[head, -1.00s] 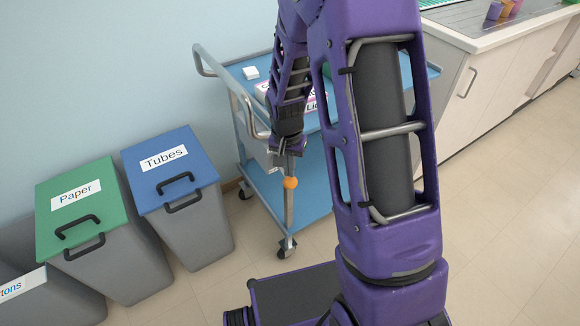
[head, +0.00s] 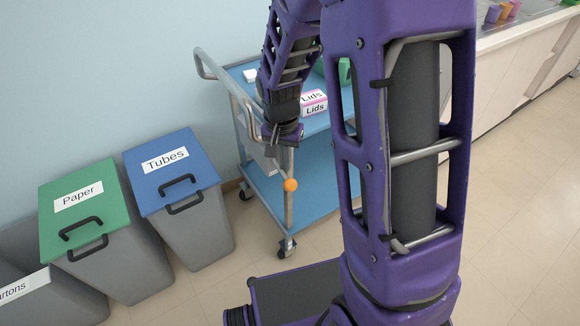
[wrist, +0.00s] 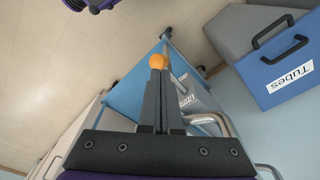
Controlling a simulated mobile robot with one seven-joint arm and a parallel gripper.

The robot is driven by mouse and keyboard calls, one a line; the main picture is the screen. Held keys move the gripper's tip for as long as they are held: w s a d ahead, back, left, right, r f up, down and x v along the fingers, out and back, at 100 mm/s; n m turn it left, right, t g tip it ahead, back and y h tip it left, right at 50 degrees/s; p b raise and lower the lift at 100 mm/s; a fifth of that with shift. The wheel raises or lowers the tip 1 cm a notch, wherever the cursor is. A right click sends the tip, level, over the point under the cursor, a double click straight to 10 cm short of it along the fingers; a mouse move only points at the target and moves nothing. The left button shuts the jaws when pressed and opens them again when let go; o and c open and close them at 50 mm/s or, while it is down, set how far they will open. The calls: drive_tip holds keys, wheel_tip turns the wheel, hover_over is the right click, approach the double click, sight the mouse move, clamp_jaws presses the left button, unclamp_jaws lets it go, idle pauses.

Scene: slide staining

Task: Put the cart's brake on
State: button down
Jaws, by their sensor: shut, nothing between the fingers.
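The blue cart (head: 312,188) stands against the wall, with grey posts and a push handle at its left end. An orange ball knob (head: 290,185), seemingly the brake lever's end, sits at the cart's near corner post, about mid-height. The lever itself is hard to make out. My gripper (head: 275,147) is above the knob, in front of the cart's handle end. In the wrist view the knob (wrist: 158,61) shows right at the tips of my closed fingers (wrist: 160,75). I cannot tell whether they touch. Nothing is between the fingers.
A blue-lidded Tubes bin (head: 172,170) and a green-lidded Paper bin (head: 80,205) stand left of the cart. A Lids box (head: 314,101) lies on the cart's top. A counter (head: 510,75) runs along the right. Open floor lies in front of the cart.

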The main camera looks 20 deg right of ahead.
wheel_tip(320, 180, up, 11)
drive_tip(key=p, duration=0.1)
drive_tip(key=shift+s+a+f+p, duration=0.2)
drive_tip(key=shift+s+a+p, duration=0.15)
drive_tip(key=shift+s, duration=0.1)
